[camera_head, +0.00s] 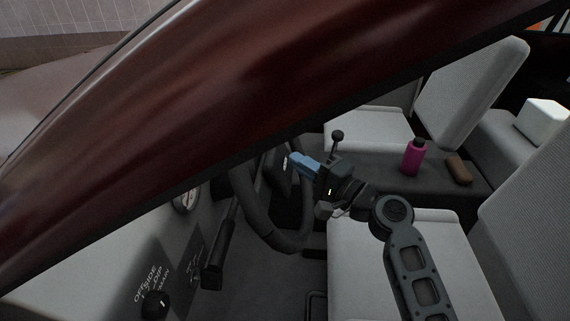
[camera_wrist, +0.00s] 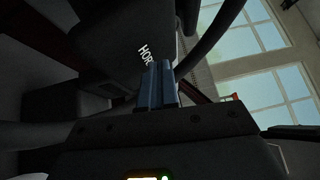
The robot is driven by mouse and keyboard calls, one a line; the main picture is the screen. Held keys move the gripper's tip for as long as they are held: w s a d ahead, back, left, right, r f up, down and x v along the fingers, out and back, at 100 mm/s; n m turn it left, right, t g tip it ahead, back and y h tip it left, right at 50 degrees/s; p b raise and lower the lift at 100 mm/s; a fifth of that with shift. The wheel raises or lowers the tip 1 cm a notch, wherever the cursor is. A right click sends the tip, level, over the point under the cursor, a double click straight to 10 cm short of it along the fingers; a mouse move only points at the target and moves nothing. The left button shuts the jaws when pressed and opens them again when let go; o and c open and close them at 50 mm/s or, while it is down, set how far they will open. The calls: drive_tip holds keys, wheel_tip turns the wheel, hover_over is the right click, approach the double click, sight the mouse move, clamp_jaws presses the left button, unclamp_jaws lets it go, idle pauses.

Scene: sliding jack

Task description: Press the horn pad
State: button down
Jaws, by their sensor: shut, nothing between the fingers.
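The horn pad (camera_head: 283,177) is a dark block at the hub of the black steering wheel (camera_head: 247,205), with white lettering partly showing. In the wrist view the pad (camera_wrist: 112,38) fills the upper left, and the letters "HOR" are readable beside my fingertips. My gripper (camera_head: 293,160) has blue fingers, shut together and empty, pointing at the pad face. In the wrist view the blue fingertips (camera_wrist: 158,66) overlap the end of the lettering and hide the rest of it. I cannot tell whether they touch the pad.
The dark red car pillar (camera_head: 255,80) crosses above the wheel. A gear lever (camera_head: 337,137) stands just behind my gripper. A pink bottle (camera_head: 413,157) and a brown block (camera_head: 459,169) sit between the pale seats. A stalk (camera_head: 220,250) is left of the wheel.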

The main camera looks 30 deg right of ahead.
drive_tip(key=shift+w+a+f, duration=0.2)
drive_tip(key=shift+a, duration=0.15)
idle(1.1)
drive_tip(key=shift+s+d+r, duration=0.4)
drive_tip(key=shift+s+d, duration=0.05)
drive_tip(key=shift+d, duration=0.2)
drive_tip(key=d, duration=0.1)
drive_tip(key=s+d+r, duration=0.1)
drive_tip(key=s+d+r+p, duration=0.1)
drive_tip(key=shift+s+d, duration=0.25)
drive_tip(key=shift+d, duration=0.15)
idle(0.9)
